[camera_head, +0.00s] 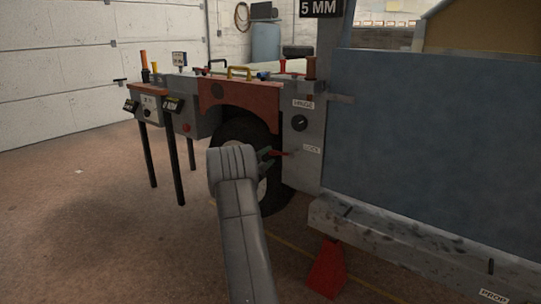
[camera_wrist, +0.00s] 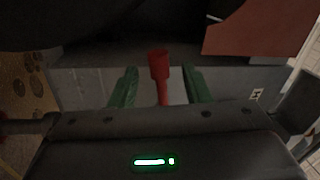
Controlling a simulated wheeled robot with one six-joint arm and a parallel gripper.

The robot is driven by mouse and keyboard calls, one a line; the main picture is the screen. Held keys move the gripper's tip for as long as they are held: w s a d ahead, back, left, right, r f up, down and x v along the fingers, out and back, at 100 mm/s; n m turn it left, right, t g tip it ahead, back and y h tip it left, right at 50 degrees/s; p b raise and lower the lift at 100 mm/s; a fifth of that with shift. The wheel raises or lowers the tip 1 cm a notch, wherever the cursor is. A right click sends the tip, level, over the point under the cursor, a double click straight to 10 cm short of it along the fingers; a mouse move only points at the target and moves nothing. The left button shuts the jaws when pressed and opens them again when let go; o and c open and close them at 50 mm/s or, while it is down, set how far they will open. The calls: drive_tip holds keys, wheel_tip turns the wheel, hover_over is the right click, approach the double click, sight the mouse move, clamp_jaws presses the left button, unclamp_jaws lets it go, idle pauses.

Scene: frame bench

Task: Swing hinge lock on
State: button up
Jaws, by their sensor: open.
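The hinge lock appears as a red lever (camera_head: 281,152) on the grey post (camera_head: 300,170), beside a small label reading LOCK (camera_head: 311,149). In the wrist view the red lever (camera_wrist: 160,66) has a thicker, cup-like end and a thinner stem. My gripper (camera_head: 268,156) is at the lever, in front of the wheel. Its two green fingers (camera_wrist: 161,84) are open, one on each side of the lever, with a visible gap on both sides. The lever's lower stem is hidden behind my gripper body in the wrist view.
A black knob (camera_head: 299,122) sits above the lever, below a HINGE label (camera_head: 303,104). A large blue panel (camera_head: 430,135) fills the right. A grey sill (camera_head: 400,240) and red stand (camera_head: 327,270) are low right.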

drive_tip(key=p+v, duration=0.2)
drive_tip(key=v, duration=0.9)
drive_tip(key=shift+s, duration=0.35)
drive_tip(key=shift+w, duration=0.1)
drive_tip(key=b+x, duration=0.2)
drive_tip(key=x, duration=1.1)
drive_tip(key=shift+w+d+b, duration=0.1)
drive_tip(key=shift+w+b, duration=0.2)
drive_tip(key=shift+b, duration=0.1)
